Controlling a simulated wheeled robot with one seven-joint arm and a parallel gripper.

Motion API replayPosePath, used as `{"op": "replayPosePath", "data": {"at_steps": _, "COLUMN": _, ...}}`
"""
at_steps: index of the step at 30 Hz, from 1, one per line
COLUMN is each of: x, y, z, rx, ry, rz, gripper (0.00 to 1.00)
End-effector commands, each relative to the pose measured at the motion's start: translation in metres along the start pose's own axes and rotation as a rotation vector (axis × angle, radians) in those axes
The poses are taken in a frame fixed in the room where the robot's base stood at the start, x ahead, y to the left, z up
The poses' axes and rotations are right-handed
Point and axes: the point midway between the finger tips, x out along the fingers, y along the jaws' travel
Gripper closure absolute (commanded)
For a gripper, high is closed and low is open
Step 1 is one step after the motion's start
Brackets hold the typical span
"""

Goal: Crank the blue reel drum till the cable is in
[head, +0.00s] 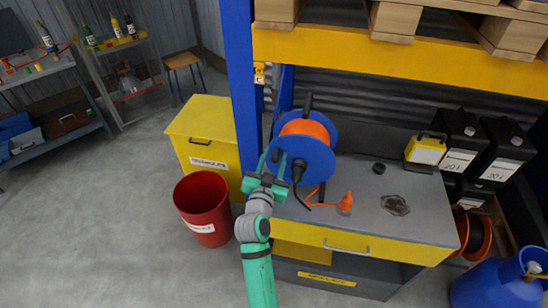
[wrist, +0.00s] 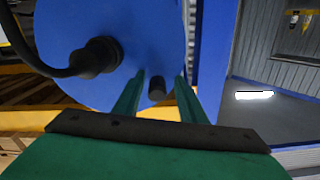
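The blue reel drum (head: 318,157) stands upright on the grey bench, with orange cable (head: 305,128) wound between its flanges. Its blue face also fills the upper left of the wrist view (wrist: 140,30). A black plug (head: 298,168) on a dark lead hangs at the drum's face; it shows large in the wrist view (wrist: 96,57). A short dark crank knob (wrist: 157,88) sticks out from the face. My gripper (head: 269,163) is at the drum's left side. In the wrist view its green fingers (wrist: 161,80) are apart on either side of the knob, with gaps visible.
A blue rack post (head: 240,80) rises close left of the drum. A red bin (head: 203,205) and yellow cabinet (head: 205,125) stand left.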

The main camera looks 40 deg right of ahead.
Motion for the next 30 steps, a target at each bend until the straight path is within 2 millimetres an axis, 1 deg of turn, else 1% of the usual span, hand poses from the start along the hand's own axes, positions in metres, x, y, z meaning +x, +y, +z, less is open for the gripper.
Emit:
{"op": "replayPosePath", "data": {"at_steps": 5, "x": -0.001, "y": -0.002, "z": 0.001, "rx": 0.0, "ry": -0.001, "rz": -0.004, "gripper": 0.62}}
{"op": "replayPosePath", "data": {"at_steps": 6, "x": -0.002, "y": -0.004, "z": 0.001, "rx": 0.0, "ry": -0.001, "rz": -0.006, "gripper": 0.67}}
{"op": "replayPosePath", "data": {"at_steps": 8, "x": -0.002, "y": -0.006, "z": 0.001, "rx": 0.0, "ry": -0.002, "rz": -0.009, "gripper": 0.82}}
{"op": "replayPosePath", "data": {"at_steps": 9, "x": -0.002, "y": -0.006, "z": 0.001, "rx": 0.0, "ry": -0.002, "rz": -0.009, "gripper": 0.91}}
{"op": "replayPosePath", "data": {"at_steps": 10, "x": -0.002, "y": -0.006, "z": 0.001, "rx": 0.0, "ry": -0.002, "rz": -0.01, "gripper": 0.98}}
{"op": "replayPosePath", "data": {"at_steps": 11, "x": -0.002, "y": -0.006, "z": 0.001, "rx": 0.0, "ry": -0.002, "rz": -0.009, "gripper": 1.0}}
{"op": "replayPosePath", "data": {"at_steps": 22, "x": -0.002, "y": -0.002, "z": -0.002, "rx": 0.027, "ry": 0.0, "rz": -0.004, "gripper": 1.0}}
{"op": "replayPosePath", "data": {"at_steps": 26, "x": -0.002, "y": 0.001, "z": -0.007, "rx": 0.078, "ry": 0.001, "rz": -0.003, "gripper": 1.0}}
{"op": "replayPosePath", "data": {"at_steps": 30, "x": -0.003, "y": 0.003, "z": -0.013, "rx": 0.169, "ry": 0.0, "rz": -0.006, "gripper": 1.0}}
